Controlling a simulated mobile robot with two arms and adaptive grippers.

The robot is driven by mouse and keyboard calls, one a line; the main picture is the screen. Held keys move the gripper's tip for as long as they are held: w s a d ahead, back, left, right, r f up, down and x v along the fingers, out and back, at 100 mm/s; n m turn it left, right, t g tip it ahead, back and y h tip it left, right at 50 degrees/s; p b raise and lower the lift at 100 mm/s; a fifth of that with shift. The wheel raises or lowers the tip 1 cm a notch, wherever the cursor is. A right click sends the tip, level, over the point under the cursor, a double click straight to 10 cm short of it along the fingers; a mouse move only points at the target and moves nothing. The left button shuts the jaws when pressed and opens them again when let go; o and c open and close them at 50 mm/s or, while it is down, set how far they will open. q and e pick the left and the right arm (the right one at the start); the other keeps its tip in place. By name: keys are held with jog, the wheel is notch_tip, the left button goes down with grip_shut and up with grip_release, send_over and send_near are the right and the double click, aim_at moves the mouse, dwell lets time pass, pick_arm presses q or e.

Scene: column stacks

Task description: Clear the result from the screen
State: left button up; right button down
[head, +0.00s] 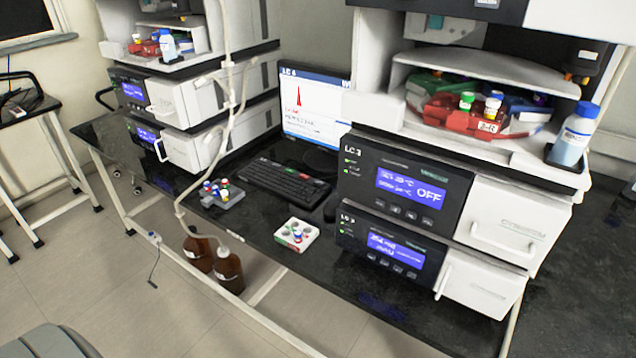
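The computer screen (314,108) stands on the dark bench between two instrument stacks. It shows a window headed "LC" with a red peak on a white plot and lines of text too small to read. The right stack hides its right side. The black keyboard (283,182) lies on the bench in front of it. A dark object, perhaps a mouse (330,208), sits at the keyboard's right end, partly hidden. Neither of my grippers is in the head view.
A white vial rack (297,235) and a grey vial rack (221,195) stand near the bench's front edge. The right stack (405,190) has displays and an open tray bay. Brown bottles (228,270) stand under the bench. Tubing hangs in front of the left stack (190,95).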

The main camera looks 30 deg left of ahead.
pick_arm(q)
grip_shut()
dwell(0.3)
dwell(1.2)
